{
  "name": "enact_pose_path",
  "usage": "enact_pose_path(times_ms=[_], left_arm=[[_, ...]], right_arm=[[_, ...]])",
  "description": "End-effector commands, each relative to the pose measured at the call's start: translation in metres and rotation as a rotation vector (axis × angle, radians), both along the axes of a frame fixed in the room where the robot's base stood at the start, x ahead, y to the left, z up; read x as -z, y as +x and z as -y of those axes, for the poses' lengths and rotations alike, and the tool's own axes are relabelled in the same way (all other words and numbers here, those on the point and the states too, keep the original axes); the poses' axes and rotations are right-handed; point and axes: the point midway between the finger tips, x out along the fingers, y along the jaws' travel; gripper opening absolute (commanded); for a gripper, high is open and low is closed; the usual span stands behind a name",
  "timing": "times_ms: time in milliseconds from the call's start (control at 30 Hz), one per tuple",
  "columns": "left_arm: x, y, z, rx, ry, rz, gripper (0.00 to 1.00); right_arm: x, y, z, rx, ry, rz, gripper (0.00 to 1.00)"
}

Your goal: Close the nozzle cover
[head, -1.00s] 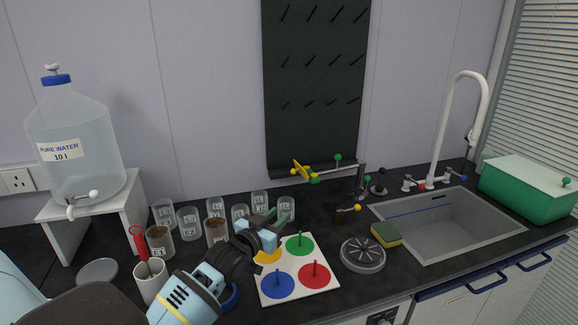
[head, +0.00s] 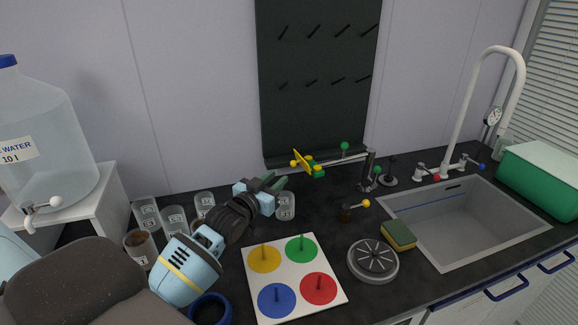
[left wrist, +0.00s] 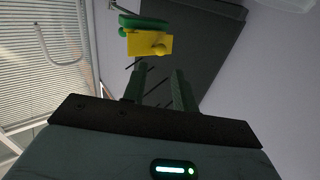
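A yellow flap with a small ball knob, which looks like the nozzle cover (head: 302,161), sits by a green fitting (head: 317,170) at the left end of a horizontal metal pipe (head: 343,160). The pipe runs to an upright metal stand (head: 369,167) on the counter. The flap's exact angle to the nozzle mouth is hard to tell. My left gripper (head: 274,182) is left of and below the flap, apart from it, with green fingers spread and nothing between them. In the left wrist view the yellow cover (left wrist: 150,44) shows beyond the fingertips (left wrist: 156,80). My right gripper is out of view.
Below the pipe are a board with coloured discs (head: 336,286), a round metal disc (head: 373,259) and a sponge (head: 398,235). Glass jars (head: 173,221) stand left, beside my arm. The dark pegboard (head: 315,110) is behind. The sink (head: 480,230) is right.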

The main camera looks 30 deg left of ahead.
Motion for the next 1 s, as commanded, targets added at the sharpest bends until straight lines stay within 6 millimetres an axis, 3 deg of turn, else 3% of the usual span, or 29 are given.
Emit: enact_pose_path(times_ms=[533,1000], left_arm=[[-0.002,0.064,0.0,0.0,-0.001,0.002,0.28],[0.0,0.076,0.0,0.0,0.0,0.001,0.28]], right_arm=[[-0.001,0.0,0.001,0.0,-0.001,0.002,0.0],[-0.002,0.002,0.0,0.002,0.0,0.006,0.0]])
